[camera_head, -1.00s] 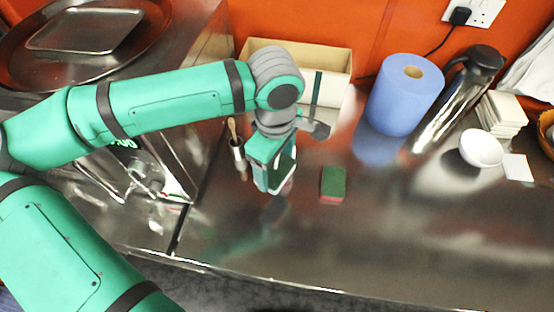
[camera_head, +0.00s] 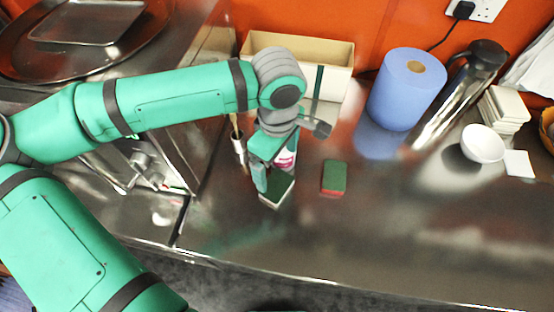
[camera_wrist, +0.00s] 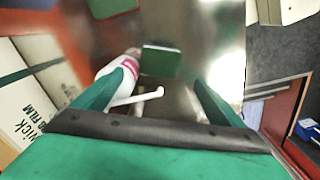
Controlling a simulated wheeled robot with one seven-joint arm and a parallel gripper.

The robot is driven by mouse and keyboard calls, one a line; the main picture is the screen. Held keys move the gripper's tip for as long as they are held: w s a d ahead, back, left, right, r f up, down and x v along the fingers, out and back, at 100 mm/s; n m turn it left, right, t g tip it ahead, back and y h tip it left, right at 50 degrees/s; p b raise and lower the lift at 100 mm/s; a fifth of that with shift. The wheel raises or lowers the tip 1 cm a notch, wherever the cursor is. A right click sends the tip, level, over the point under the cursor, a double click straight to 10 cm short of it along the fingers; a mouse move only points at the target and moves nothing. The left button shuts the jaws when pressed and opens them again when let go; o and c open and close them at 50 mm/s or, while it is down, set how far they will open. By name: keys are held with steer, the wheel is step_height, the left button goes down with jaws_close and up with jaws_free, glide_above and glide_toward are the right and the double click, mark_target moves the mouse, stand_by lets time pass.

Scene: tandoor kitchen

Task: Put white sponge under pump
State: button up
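The white sponge (camera_head: 277,190) has a green top and lies on the metal counter just below my gripper (camera_head: 269,170). In the wrist view the sponge (camera_wrist: 162,61) shows its green face beyond my fingertips. My gripper (camera_wrist: 165,77) is open, its two fingers spread apart with nothing clamped between them. The pump bottle (camera_head: 286,158), white with a pink label, stands behind my gripper and is partly hidden. In the wrist view its white spout (camera_wrist: 140,98) points right, close to the sponge. I cannot tell whether the sponge is directly beneath the spout.
A red sponge with a green top (camera_head: 334,178) lies to the right. A cardboard box (camera_head: 333,55), blue paper roll (camera_head: 405,90), steel flask (camera_head: 460,90) and white bowl (camera_head: 482,144) stand farther back. A brush holder (camera_head: 238,146) is left. The front right counter is clear.

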steer(key=shift+r, duration=0.1)
step_height(320, 180, up, 13)
stand_by(0.5)
stand_by(0.5)
